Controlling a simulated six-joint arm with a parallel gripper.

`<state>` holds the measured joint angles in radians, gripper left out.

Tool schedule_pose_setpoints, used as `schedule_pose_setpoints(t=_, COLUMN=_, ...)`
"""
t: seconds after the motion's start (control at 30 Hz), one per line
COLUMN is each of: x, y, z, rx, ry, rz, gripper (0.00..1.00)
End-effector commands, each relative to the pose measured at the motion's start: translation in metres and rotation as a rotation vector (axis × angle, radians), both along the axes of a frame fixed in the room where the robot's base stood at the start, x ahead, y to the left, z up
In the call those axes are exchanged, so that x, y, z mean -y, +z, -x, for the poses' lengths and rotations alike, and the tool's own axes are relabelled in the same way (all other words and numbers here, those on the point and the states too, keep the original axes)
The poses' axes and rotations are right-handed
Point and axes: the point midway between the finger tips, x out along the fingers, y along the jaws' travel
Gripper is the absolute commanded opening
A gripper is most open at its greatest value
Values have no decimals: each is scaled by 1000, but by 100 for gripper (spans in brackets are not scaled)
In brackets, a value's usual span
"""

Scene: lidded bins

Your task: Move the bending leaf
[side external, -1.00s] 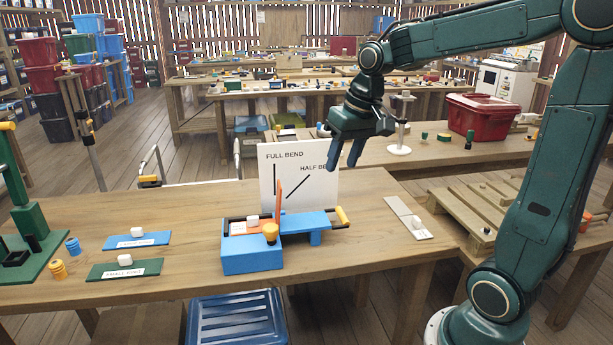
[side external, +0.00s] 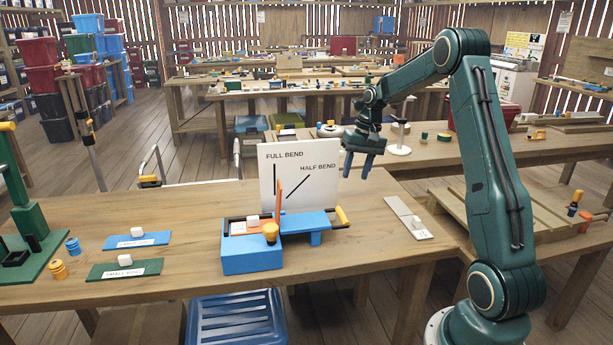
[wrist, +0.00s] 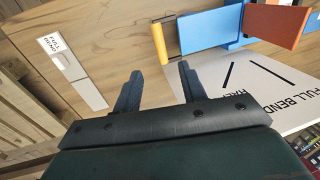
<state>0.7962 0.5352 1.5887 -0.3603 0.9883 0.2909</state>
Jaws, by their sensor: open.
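The bender has a blue base (side external: 252,261) on the bench, with an upright orange plate (side external: 279,200) and an orange knob (side external: 270,232). Its blue bending leaf (side external: 306,221) lies flat on the right side, with a yellow handle (side external: 343,216) at its outer end. The leaf (wrist: 208,25) and handle (wrist: 158,45) also show in the wrist view. My gripper (side external: 358,171) is open and empty, above and apart from the handle. Its two fingers (wrist: 158,82) show in the wrist view, with bare bench between them and the handle.
A white board (side external: 318,178) marked FULL BEND and HALF BEND stands right behind the bender. A labelled plate with a white block (side external: 418,224) lies at the bench's right. Blue and green plates (side external: 122,269) lie at left. The bench around the handle is clear.

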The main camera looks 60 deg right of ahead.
Motion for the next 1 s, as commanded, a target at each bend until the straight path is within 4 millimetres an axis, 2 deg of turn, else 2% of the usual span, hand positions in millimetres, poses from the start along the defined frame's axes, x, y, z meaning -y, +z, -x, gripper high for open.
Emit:
schedule_pose_setpoints(t=0.47, x=1, y=-12, z=-1, rx=-1, ry=-3, rz=-4, gripper=41)
schedule_pose_setpoints(t=0.67, x=-3, y=-33, z=-4, rx=-3, ry=-3, rz=-5, gripper=41)
schedule_pose_setpoints(t=1.0, x=-10, y=-83, z=-11, rx=-4, ry=-2, rz=-5, gripper=41)
